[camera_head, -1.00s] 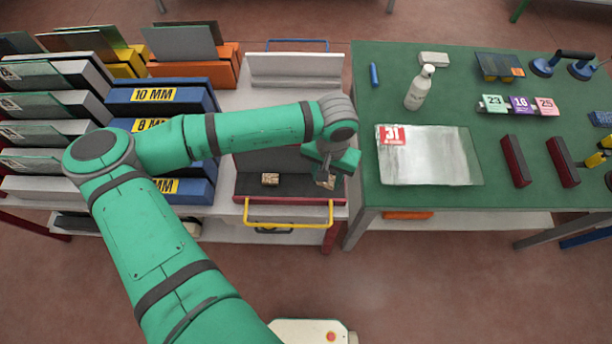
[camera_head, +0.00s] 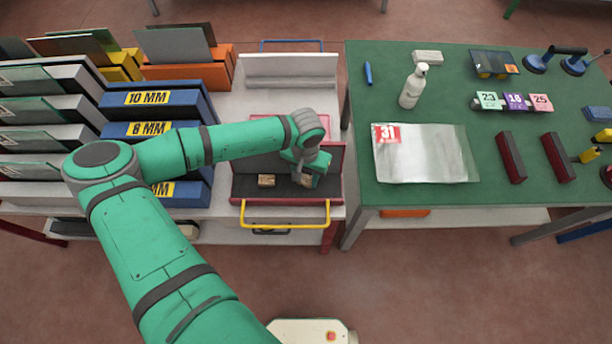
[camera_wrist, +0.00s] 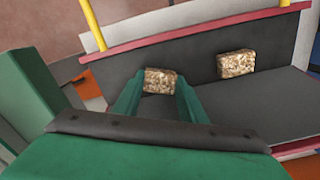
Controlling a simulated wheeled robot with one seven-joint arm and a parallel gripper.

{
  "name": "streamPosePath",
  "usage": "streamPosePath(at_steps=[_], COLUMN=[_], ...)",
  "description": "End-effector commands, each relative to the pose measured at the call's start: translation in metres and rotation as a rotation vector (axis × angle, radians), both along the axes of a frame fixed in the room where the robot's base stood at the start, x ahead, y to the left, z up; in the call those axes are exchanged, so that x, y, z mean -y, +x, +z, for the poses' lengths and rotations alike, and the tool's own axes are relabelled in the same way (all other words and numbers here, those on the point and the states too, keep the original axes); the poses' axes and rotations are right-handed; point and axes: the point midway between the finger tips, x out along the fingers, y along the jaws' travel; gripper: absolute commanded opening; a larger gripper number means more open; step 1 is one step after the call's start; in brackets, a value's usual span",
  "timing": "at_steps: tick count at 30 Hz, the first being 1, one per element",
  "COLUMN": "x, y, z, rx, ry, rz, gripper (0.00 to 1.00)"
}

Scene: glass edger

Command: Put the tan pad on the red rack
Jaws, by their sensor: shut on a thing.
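My gripper (camera_head: 303,182) is shut on a speckled tan pad (camera_wrist: 160,80), which sits between the fingertips in the wrist view. The held pad is mostly hidden by the gripper in the head view. The red rack (camera_head: 285,201) is a dark-floored tray with red edges and a yellow front handle. My gripper is over the right part of its floor. I cannot tell whether the held pad touches the floor. A second tan pad (camera_head: 267,180) lies on the rack to the left; it also shows in the wrist view (camera_wrist: 236,63), to the right of the held pad.
The yellow handle (camera_head: 285,225) stands along the rack's front edge. Blue slotted racks (camera_head: 165,103) rise close on the left. A green table (camera_head: 400,197) on the right holds a glass sheet (camera_head: 425,155), a spray bottle and dark red blocks.

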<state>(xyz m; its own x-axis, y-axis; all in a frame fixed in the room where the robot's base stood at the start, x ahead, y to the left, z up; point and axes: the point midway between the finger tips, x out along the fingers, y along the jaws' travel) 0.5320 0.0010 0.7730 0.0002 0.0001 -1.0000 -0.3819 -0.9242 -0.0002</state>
Motion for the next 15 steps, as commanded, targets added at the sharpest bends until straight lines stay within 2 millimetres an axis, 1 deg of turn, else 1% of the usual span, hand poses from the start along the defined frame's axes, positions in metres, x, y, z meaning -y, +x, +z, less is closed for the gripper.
streamPosePath(at_steps=[8, 9, 10, 11, 15], x=[0.0006, 0.0006, 0.0005, 0.0005, 0.0004], y=[-0.0004, -0.0002, -0.0002, -0.0002, -0.0003], z=[-0.0028, -0.0025, -0.0024, -0.0024, -0.0023], rx=[0.0, 0.0, 0.0, 0.0, 0.0], ry=[-0.001, -0.001, -0.001, -0.001, -0.001], rz=[0.0, 0.0, 0.0, 0.0, 0.0], gripper=[0.17, 0.45, 0.52, 0.56, 0.56])
